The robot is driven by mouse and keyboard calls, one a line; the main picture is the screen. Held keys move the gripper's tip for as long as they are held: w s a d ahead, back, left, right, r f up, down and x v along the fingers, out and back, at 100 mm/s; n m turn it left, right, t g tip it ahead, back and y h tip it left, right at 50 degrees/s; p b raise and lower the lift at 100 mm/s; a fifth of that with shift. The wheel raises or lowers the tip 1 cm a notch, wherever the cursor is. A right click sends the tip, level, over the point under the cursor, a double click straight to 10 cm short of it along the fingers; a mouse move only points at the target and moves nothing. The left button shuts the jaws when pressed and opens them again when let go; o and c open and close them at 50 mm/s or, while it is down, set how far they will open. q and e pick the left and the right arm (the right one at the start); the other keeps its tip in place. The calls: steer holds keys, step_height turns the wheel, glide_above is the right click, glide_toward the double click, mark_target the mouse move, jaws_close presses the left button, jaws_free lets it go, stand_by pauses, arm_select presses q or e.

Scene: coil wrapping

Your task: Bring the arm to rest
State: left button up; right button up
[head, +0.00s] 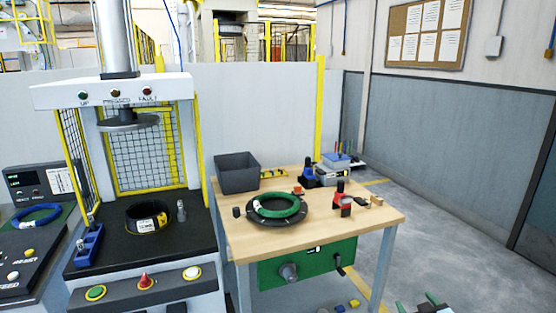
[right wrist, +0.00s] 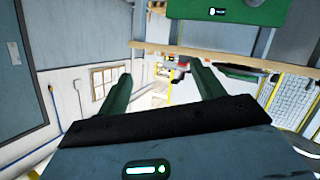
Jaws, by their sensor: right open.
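My right gripper (head: 417,301) shows at the bottom right edge of the head view, low and to the right of the wooden table (head: 375,221). Only its green fingers and a bit of its body show there. In the right wrist view the two green fingers of the right gripper (right wrist: 160,77) stand wide apart with nothing between them. The gripper is open and empty, clear of the table. My left gripper is in neither view.
A green coil (head: 277,212) lies on a black disc on the table. A grey bin (head: 237,177) and a red-and-black tool (head: 341,200) stand there too. A press (head: 120,90) with a black ring (head: 147,216) on its bed is at left. Floor right of the table is clear.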

steer(key=s+a+f+g+y, duration=0.1)
steer(key=s+a+f+g, duration=0.1)
steer(key=s+a+f, duration=0.6)
steer(key=s+a+f+g+y, duration=0.15)
steer(key=s+f, duration=0.45)
steer(key=s, duration=0.7)
steer(key=s+a+f+g, duration=0.1)
steer(key=s+a, duration=0.2)
steer(key=s, duration=0.8)
steer(key=s+a+f+m+g, duration=0.1)
steer(key=s+a, duration=0.3)
steer(key=s, duration=0.6)
steer(key=shift+s+f+y, duration=0.3)
steer(key=shift+s+y, duration=0.05)
